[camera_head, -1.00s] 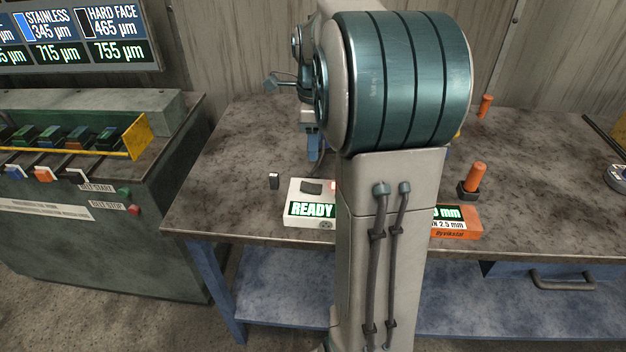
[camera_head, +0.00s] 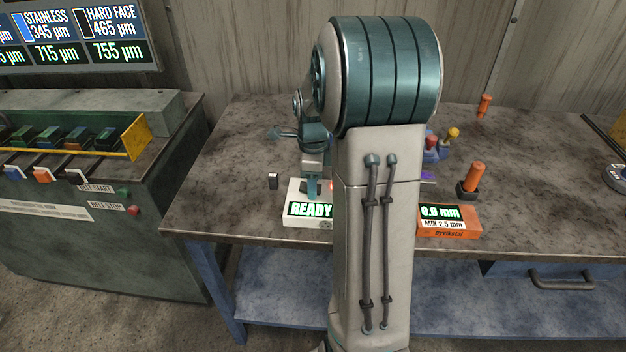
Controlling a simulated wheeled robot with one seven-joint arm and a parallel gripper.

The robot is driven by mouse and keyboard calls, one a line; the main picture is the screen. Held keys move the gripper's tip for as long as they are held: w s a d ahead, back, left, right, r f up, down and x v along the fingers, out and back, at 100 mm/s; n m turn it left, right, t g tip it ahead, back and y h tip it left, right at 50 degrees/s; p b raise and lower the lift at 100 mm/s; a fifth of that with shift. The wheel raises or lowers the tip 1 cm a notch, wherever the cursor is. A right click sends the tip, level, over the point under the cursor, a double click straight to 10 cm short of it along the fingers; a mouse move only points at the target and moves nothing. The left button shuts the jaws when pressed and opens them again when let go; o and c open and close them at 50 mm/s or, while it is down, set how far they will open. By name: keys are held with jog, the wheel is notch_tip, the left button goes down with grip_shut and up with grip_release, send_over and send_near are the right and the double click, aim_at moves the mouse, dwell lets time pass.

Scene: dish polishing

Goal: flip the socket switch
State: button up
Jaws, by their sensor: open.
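A white box (camera_head: 293,215) with a lit READY display stands near the front edge of the workbench. A small round socket-like detail (camera_head: 326,224) is on its front face at the lower right. My gripper (camera_head: 313,190) is open and points down at the top of the white box. Its fingers cover the dark piece on top of the box, and contact cannot be judged. My arm hides the box's right side.
An orange gauge (camera_head: 449,222) reading 0.0 mm sits right of my arm. An orange-handled tool (camera_head: 472,180) and red and yellow knobs (camera_head: 440,143) stand behind it. A belt machine (camera_head: 95,215) is at left. The bench's left side is clear.

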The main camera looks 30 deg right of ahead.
jog(key=c, duration=1)
jog(key=shift+w+a+g+h+b, duration=0.25)
jog(key=shift+a+g+h+b, duration=0.15)
jog(key=shift+g+h, duration=0.5)
jog(key=shift+w+a+g+h, duration=0.1)
jog(key=shift+g+h, duration=0.2)
jog(key=shift+h, duration=0.5)
jog(key=shift+o, duration=0.2)
jog(key=shift+r, duration=0.1)
jog(key=shift+c, duration=0.2)
jog(key=o, duration=1)
